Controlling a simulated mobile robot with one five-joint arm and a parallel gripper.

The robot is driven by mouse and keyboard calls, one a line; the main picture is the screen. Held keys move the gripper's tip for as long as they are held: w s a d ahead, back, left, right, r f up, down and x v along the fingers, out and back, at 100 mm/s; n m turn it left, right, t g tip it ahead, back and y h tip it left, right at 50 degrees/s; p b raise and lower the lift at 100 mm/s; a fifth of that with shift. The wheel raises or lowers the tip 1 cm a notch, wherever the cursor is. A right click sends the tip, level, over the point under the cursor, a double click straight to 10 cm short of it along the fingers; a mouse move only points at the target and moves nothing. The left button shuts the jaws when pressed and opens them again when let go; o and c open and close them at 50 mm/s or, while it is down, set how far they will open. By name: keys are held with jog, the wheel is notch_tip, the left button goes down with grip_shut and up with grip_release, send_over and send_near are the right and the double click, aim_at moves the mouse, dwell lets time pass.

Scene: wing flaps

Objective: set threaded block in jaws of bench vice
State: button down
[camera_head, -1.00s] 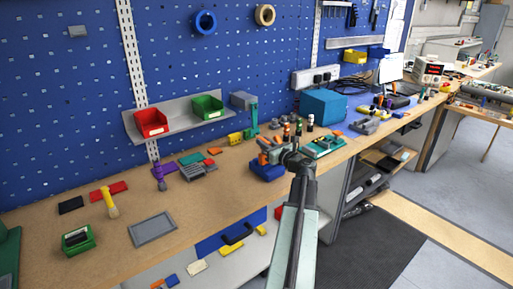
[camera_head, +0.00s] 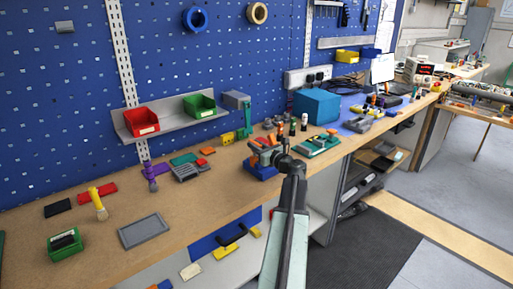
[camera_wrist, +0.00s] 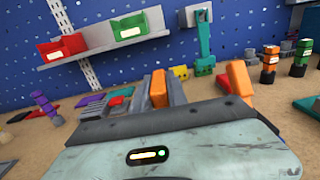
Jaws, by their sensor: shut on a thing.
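The bench vice (camera_head: 262,172) stands on the bench, with a blue base and grey upper parts. My gripper (camera_head: 269,153) is right over it, at the end of my arm, and partly covers the jaws. In the wrist view two orange finger-like tips stand apart beyond the body of my gripper (camera_wrist: 199,90), with grey parts around the left one. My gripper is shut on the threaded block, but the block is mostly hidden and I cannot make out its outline. I cannot tell whether it touches the vice jaws.
A green board (camera_head: 318,145) and several small upright bottles stand close behind and right of the vice. A blue box (camera_head: 316,106) is farther back. A grey tray (camera_head: 140,231) and a green bin (camera_head: 64,243) lie at the left. The bench between tray and vice is clear.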

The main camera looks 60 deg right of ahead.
jog(key=c, duration=1.3)
grip_release()
jog(key=shift+s+r+p, duration=0.15)
jog(key=shift+s+p, duration=0.05)
jog(key=shift+p, duration=0.1)
jog(key=v, duration=1.1)
jog(key=shift+s, duration=0.35)
jog(key=shift+a, duration=0.1)
